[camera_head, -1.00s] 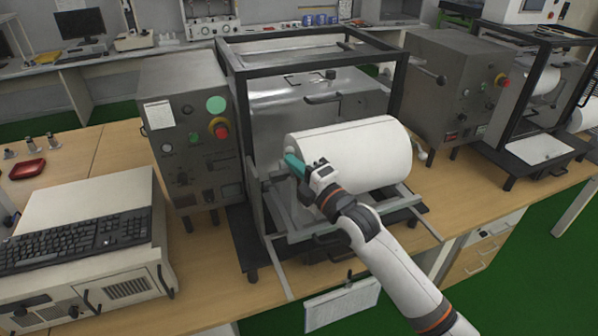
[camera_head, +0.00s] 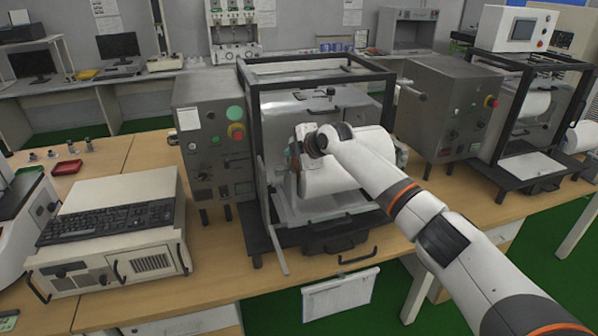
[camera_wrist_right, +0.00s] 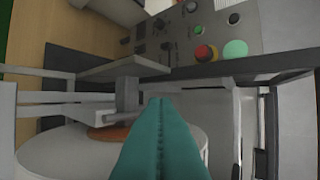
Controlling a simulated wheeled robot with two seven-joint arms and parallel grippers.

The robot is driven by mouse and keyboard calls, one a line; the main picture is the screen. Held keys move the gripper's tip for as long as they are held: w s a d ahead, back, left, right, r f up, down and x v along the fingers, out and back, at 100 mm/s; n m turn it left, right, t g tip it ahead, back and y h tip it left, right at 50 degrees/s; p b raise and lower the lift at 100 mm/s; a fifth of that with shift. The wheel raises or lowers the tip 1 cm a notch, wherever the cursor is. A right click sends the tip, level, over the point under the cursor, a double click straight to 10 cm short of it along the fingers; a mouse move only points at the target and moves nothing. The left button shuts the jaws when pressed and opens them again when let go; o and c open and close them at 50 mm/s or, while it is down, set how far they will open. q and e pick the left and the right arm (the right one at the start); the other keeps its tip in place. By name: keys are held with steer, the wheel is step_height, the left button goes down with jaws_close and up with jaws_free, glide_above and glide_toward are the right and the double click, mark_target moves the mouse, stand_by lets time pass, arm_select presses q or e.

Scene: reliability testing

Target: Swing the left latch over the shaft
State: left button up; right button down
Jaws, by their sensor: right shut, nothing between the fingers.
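A white roll (camera_head: 328,181) lies across the grey frame (camera_head: 300,213) of the test machine. My right gripper (camera_head: 294,160) is at the roll's left end, partly hidden by my right wrist. In the right wrist view the teal fingers of my right gripper (camera_wrist_right: 161,102) are pressed together and empty, pointing towards the machine's left side. A grey bracket with an upright block (camera_wrist_right: 127,95), possibly the left latch, stands just left of the fingertips, next to the roll's end (camera_wrist_right: 60,155). I cannot tell whether fingers and bracket touch. The shaft is not clearly visible. My left gripper is not in view.
A control box (camera_head: 208,140) with a red button stands left of the machine, and black frame bars (camera_head: 315,60) rise around it. A keyboard (camera_head: 110,222) on a white unit stands further left. A second machine (camera_head: 525,110) stands at the right.

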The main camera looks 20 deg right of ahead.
steer(key=shift+w+g, duration=0.25)
steer(key=shift+g, duration=0.15)
steer(key=shift+w+g+b, duration=0.2)
steer(key=shift+g+b, duration=0.1)
steer(key=shift+g, duration=0.2)
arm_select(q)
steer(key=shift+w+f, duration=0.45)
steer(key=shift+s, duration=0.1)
arm_select(e)
steer(key=shift+f, duration=0.1)
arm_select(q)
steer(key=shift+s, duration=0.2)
